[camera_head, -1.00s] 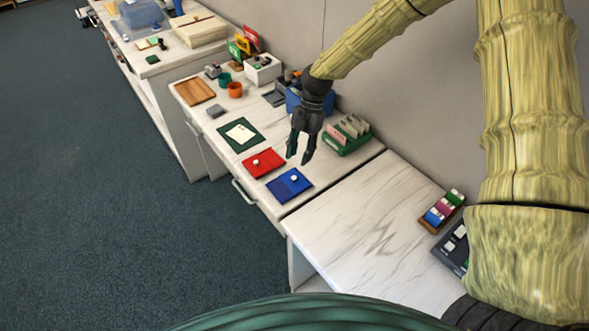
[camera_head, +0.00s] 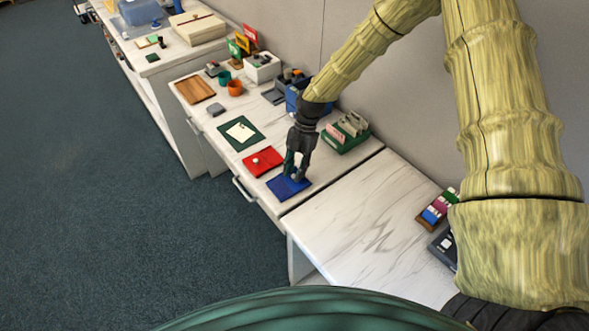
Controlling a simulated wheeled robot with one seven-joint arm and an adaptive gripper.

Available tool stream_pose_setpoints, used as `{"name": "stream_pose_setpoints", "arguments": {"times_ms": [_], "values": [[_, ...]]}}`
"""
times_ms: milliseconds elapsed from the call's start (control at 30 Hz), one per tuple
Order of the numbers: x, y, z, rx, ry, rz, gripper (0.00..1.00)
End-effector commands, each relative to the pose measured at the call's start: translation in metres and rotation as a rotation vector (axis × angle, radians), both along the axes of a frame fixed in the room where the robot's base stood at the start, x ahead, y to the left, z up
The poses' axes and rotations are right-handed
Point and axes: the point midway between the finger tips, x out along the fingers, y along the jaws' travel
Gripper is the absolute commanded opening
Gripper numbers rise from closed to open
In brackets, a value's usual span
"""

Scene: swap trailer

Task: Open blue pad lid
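The blue pad (camera_head: 281,191) lies flat on the white marbled desk top, near the front edge. Its lid looks closed. My gripper (camera_head: 294,176) points down over the pad, with its dark fingertips at the pad's middle. The pad's white knob is hidden behind the fingers. The fingers look somewhat apart, but I cannot tell whether they are closed on the knob.
A green board with paper (camera_head: 241,132) is farther back. A green card holder (camera_head: 345,133) stands to the right. The lower marbled top (camera_head: 350,235) is mostly clear.

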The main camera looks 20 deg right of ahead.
Motion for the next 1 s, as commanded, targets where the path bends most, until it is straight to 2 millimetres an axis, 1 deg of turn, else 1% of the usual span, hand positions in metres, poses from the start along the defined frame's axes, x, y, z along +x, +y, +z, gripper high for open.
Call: {"name": "stream_pose_setpoints", "arguments": {"times_ms": [33, 100, 600, 667, 800, 1000], "values": [[0.0000, 0.0000, 0.0001, 0.000, 0.000, 0.000, 0.13], [0.0000, 0.0000, 0.0001, 0.000, 0.000, 0.000, 0.00], [0.0004, -0.0017, -0.0007, 0.000, 0.000, 0.000, 0.00], [0.0004, -0.0013, -0.0001, 0.000, 0.000, 0.001, 0.11], [0.0003, -0.0014, -0.0004, -0.001, 0.001, 0.000, 0.36], [0.0003, -0.0013, -0.0002, 0.000, 0.000, 0.000, 0.36]]}}
